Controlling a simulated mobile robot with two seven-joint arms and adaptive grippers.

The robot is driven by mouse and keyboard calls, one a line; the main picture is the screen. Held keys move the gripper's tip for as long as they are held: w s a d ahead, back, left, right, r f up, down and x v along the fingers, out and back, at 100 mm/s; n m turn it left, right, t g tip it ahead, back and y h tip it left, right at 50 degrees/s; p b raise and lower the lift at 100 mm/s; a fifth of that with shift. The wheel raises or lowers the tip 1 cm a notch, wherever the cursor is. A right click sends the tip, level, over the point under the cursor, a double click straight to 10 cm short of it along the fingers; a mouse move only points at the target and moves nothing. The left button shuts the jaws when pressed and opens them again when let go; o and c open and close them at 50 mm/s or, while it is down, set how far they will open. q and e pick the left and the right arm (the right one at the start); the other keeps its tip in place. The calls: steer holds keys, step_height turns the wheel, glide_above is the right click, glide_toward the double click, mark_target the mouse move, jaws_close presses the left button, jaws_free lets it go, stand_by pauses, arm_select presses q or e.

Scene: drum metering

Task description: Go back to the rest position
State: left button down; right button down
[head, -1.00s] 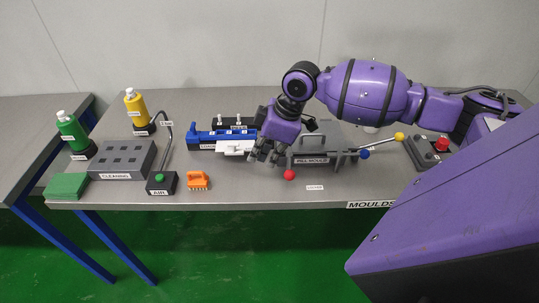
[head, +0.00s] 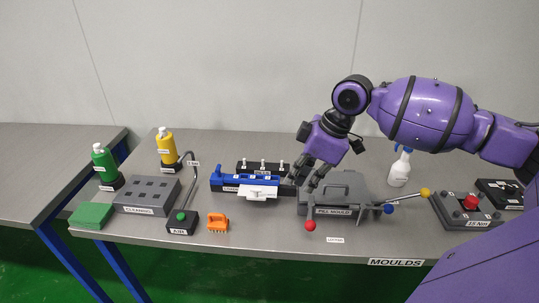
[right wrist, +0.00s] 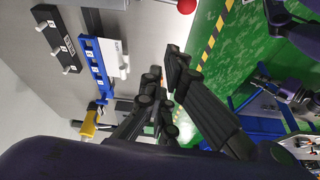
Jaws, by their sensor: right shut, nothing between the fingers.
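My right gripper (head: 312,178) hangs from the purple arm coming in from the right. It is shut and empty, above the table, and in the picture it lies between the blue fixture (head: 240,180) and the grey pill mould (head: 340,190). I cannot tell its exact height. In the right wrist view its dark fingers (right wrist: 163,72) are together with nothing held.

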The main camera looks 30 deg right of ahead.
steer(key=s+a+f+m+g, duration=0.1)
steer(key=s+a+f, duration=0.4)
steer(key=s+f, duration=0.45)
steer(key=s+a+f, duration=0.4)
steer(key=s+f, duration=0.2)
steer(key=f, duration=0.7)
steer(key=s+f+m+h, duration=0.35)
steer(key=s+m, duration=0.65)
steer(key=s, duration=1)
steer(key=w+a+f+t, duration=0.4)
steer(key=w+f+t, duration=0.3)
steer(key=w+f, duration=0.2)
steer(key=shift+f+n+y, duration=0.35)
steer(key=shift+f+n, duration=0.05)
steer(key=shift+f, duration=0.6)
steer(key=shift+w+d, duration=0.1)
steer(key=shift+d, duration=0.05)
